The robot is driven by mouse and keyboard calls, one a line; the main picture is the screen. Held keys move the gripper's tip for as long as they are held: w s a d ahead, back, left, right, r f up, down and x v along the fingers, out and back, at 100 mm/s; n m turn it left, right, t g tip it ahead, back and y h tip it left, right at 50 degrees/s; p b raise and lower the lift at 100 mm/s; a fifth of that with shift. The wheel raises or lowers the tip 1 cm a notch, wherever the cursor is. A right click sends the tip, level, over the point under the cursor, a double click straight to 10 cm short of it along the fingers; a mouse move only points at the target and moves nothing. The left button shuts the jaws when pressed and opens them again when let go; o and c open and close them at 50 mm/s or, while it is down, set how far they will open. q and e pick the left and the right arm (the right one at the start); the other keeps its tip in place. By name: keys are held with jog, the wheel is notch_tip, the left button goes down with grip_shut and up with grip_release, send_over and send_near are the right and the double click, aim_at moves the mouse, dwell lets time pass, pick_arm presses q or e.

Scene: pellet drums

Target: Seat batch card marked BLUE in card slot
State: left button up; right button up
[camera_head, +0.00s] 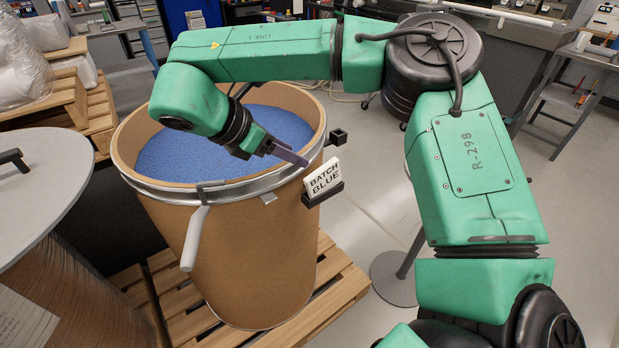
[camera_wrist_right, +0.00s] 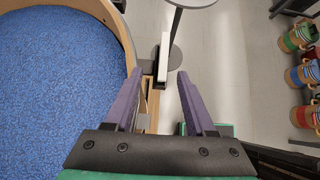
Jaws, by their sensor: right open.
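The white batch card (camera_head: 323,179), lettered BATCH BLUE, stands upright in a dark card slot (camera_head: 323,196) on the outer side of the open drum (camera_head: 230,250). In the right wrist view, the card (camera_wrist_right: 164,52) shows nearly edge-on, beyond my fingertips. My right gripper (camera_head: 287,152) is above the drum's near right rim, close to the card but apart from it. Its purple fingers are spread with nothing between them; the open gripper also shows in the right wrist view (camera_wrist_right: 157,78). How deep the card sits is hard to tell. My left gripper is out of view.
The drum holds blue pellets (camera_head: 215,145) and stands on a wooden pallet (camera_head: 325,290). A black bracket (camera_head: 335,137) sits by its right rim. A lidded drum (camera_head: 40,185) is at left. A round-based stand (camera_head: 398,278) is at right. Small coloured drums show in the wrist view.

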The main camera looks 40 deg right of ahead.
aim_at(326, 167)
pick_arm(q)
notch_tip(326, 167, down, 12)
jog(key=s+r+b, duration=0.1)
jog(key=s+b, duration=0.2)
jog(key=b, duration=0.7)
pick_arm(e)
jog(key=x, duration=0.3)
jog(key=s+x, duration=0.1)
jog(key=x, duration=0.1)
jog(key=shift+f, duration=0.4)
jog(key=p+x, duration=0.1)
jog(key=x, duration=0.1)
jog(key=p+x, duration=0.1)
jog(key=x, duration=0.1)
jog(key=d+r+p+x, duration=0.1)
jog(key=x, duration=0.4)
jog(key=shift+w+a+f+p, duration=0.1)
jog(key=shift+w+p, duration=0.1)
jog(key=shift+p, duration=0.1)
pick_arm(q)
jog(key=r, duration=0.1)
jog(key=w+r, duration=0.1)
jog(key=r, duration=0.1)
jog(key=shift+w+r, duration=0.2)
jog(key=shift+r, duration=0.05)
pick_arm(e)
jog(key=shift+a, duration=0.1)
grip_shut()
